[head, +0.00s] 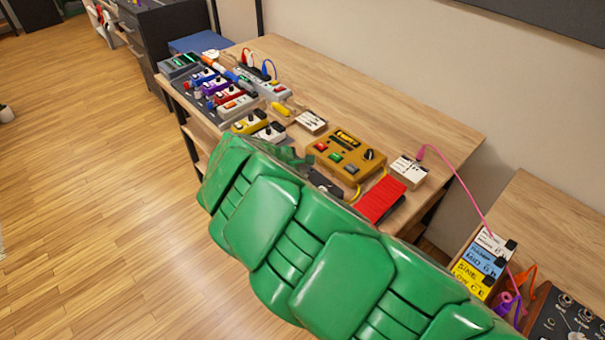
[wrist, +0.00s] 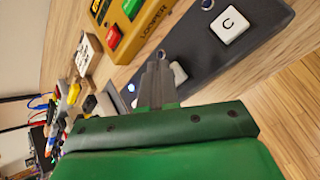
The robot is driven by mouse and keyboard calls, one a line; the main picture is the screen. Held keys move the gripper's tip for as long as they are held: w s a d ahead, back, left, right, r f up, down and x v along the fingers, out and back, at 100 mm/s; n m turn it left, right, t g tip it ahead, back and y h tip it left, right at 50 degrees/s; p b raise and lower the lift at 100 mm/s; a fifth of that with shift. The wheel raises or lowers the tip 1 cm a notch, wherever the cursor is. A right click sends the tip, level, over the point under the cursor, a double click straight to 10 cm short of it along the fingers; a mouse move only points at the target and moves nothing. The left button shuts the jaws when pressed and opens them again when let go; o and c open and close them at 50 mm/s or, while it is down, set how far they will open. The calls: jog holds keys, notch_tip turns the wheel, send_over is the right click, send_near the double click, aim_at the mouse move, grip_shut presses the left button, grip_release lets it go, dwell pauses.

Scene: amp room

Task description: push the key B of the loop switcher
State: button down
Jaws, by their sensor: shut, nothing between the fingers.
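The loop switcher is a dark strip (wrist: 204,52) with white keys, running diagonally across the wrist view. The key marked C (wrist: 232,26) is in plain sight at its upper right end. My gripper (wrist: 158,66) is shut and empty, with its fingertips over the middle of the strip. A pale key edge (wrist: 180,72) shows just right of the fingers; its letter is hidden, so I cannot tell whether it is B. I cannot tell whether the fingertips touch it. A small blue-white light (wrist: 131,87) glows left of the fingers. In the head view my green arm hides most of the switcher.
A yellow looper box (head: 345,154) with coloured buttons stands beside the switcher. A red pedal (head: 380,200) lies to its right. Several pedals, including a yellow one (head: 249,122), crowd the table's left part. The table's back (head: 400,110) is clear.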

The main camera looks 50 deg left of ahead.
jog(key=shift+f, duration=0.15)
dwell(0.6)
jog(key=shift+f, duration=0.25)
jog(key=shift+r, duration=0.45)
dwell(0.5)
jog(key=shift+r, duration=3)
